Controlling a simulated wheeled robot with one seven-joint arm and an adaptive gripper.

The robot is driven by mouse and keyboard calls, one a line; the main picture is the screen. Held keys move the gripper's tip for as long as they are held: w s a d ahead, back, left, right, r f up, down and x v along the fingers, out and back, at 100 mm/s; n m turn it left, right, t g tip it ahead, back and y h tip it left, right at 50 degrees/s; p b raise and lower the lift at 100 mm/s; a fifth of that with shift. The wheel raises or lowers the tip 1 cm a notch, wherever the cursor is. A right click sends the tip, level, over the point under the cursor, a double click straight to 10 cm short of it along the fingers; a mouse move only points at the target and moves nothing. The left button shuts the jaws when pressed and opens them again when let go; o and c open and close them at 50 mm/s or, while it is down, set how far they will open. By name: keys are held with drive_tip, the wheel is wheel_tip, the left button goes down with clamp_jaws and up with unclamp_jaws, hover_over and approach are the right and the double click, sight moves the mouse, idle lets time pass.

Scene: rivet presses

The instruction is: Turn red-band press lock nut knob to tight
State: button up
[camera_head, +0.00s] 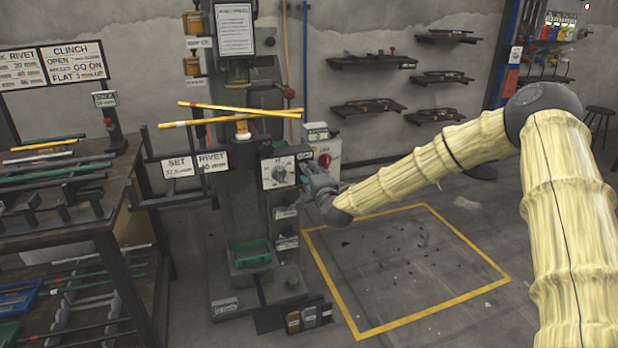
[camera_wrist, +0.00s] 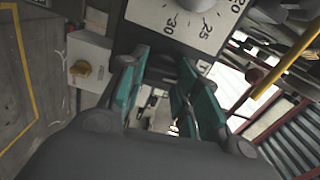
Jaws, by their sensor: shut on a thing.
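The press (camera_head: 240,170) stands upright in the middle of the head view, with a white dial plate (camera_head: 278,172) on its front. A red band cannot be made out on it. My gripper (camera_head: 308,172) is at the press's right side, just right of the dial. In the wrist view the teal fingers of my gripper (camera_wrist: 160,68) reach toward the press just below the dial plate (camera_wrist: 190,22), which shows 20, 25 and 30. They are closed on the lock nut knob, which is mostly hidden between and behind them. Its turn position cannot be read.
A white box with a knob (camera_wrist: 90,66) is close left of my fingers in the wrist view. Yellow bars (camera_head: 240,116) lie across the press. A rack table (camera_head: 60,230) stands left. The yellow-outlined floor area (camera_head: 405,265) at right holds only small debris.

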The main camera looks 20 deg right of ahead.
drive_tip(key=shift+m, duration=0.6)
drive_tip(key=o, duration=1)
drive_tip(key=shift+d, duration=0.1)
drive_tip(key=s, duration=1.2)
drive_tip(key=shift+d, duration=0.15)
drive_tip(key=shift+f, duration=0.1)
